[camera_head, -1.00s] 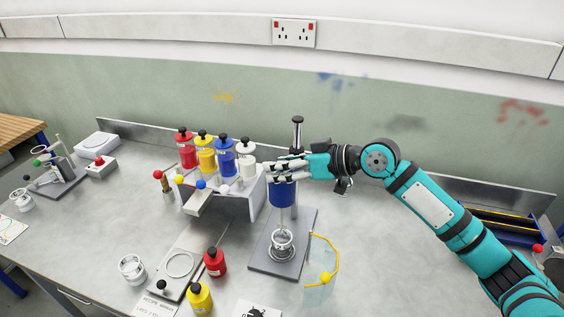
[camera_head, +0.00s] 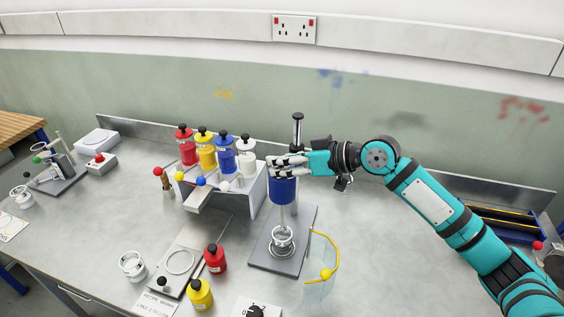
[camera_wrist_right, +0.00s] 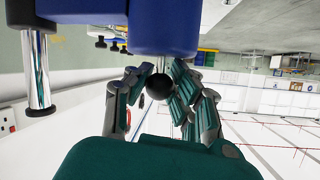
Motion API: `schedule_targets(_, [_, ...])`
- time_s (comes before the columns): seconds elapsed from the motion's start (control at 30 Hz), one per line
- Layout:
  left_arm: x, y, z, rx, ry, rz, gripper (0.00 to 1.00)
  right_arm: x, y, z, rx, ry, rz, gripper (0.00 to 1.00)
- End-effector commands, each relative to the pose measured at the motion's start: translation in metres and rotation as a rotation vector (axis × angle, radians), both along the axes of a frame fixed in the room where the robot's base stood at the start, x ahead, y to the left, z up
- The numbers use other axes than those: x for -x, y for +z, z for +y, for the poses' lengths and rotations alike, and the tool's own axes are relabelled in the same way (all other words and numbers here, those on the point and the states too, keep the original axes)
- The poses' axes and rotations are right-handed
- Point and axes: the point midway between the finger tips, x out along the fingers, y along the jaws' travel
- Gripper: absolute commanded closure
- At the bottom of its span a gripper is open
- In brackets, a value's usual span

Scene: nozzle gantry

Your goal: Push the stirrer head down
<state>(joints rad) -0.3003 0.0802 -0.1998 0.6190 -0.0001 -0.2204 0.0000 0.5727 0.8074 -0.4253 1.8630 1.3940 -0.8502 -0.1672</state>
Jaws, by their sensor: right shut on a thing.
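The stirrer stands on a grey base plate (camera_head: 260,252). Its blue head (camera_head: 283,192) sits on an upright steel post (camera_head: 298,132) with a black cap. A thin shaft runs down from the head to a small glass vessel (camera_head: 283,242) on the plate. My right gripper (camera_head: 285,166) is at the upper part of the head, its fingers partly covering it. In the right wrist view the fingers (camera_wrist_right: 160,95) are shut around a black ball knob (camera_wrist_right: 159,87) on a rod from the blue head (camera_wrist_right: 165,25). My left gripper is out of view.
A yellow-edged clear guard (camera_head: 325,274) stands right of the base plate. A white rack (camera_head: 255,196) with coloured bottles and taps is close on the left. A red bottle (camera_head: 215,259), a yellow bottle (camera_head: 199,295) and a glass jar (camera_head: 132,266) stand in front.

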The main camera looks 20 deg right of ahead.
Motion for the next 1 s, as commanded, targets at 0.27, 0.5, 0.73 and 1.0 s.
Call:
schedule_targets(0.27, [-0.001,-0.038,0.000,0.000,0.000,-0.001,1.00,0.000,-0.056,0.000,0.004,0.001,0.001,1.00])
schedule_targets(0.5, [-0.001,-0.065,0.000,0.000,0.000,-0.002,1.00,0.000,-0.097,-0.001,0.006,0.001,-0.002,1.00])
schedule_targets(0.73, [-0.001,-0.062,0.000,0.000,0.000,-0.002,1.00,0.001,-0.098,-0.001,0.010,0.001,0.005,1.00])
schedule_targets(1.0, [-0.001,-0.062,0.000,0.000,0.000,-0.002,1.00,0.002,-0.100,0.000,0.010,0.003,0.010,0.56])
